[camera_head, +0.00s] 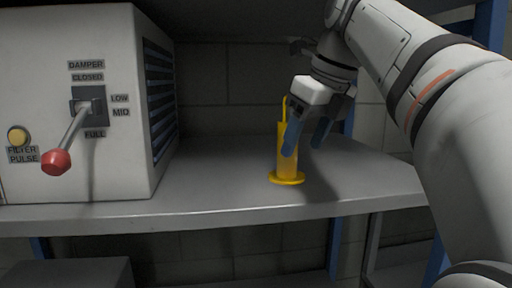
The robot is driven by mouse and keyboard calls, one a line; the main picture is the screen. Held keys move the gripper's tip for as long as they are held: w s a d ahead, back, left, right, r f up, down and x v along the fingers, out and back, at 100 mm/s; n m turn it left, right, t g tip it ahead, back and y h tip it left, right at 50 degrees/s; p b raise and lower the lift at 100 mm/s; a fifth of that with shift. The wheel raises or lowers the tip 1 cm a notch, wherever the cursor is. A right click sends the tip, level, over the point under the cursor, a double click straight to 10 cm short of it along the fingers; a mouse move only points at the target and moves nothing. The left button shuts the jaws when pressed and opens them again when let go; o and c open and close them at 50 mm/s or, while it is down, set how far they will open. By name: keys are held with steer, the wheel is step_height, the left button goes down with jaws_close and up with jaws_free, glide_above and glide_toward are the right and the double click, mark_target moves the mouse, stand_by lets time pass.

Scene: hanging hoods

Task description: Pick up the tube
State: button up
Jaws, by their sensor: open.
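The yellow tube (284,164) stands upright on the grey shelf (225,200), on a round yellow base, with a thin yellow piece rising from its top. My gripper (307,140) comes down from the upper right with its blue-tipped fingers apart. One finger overlaps the upper right side of the tube in this view; the other is to the right of it. I cannot tell whether the finger touches the tube or is only in front of it. The gripper holds nothing that I can see.
A white control box (75,150) stands at the left, with a red-knobbed lever (57,161) sticking out and a yellow button (18,136). A dark block wall (235,85) is behind. The shelf is bare between box and tube. Blue posts (490,25) stand at the right.

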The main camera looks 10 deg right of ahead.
mark_target(291, 176)
steer(key=w, duration=0.1)
steer(key=w+a, duration=0.1)
steer(key=w, duration=0.1)
steer(key=shift+a+f+p, duration=0.3)
steer(key=shift+f+p, duration=0.05)
steer(key=shift+f, duration=0.05)
steer(key=shift+s+f, duration=0.1)
steer(key=shift+s, duration=0.15)
steer(key=shift+w, duration=0.15)
steer(key=shift+c, duration=0.4)
steer(key=shift+c, duration=0.7)
steer(key=c, duration=1.1)
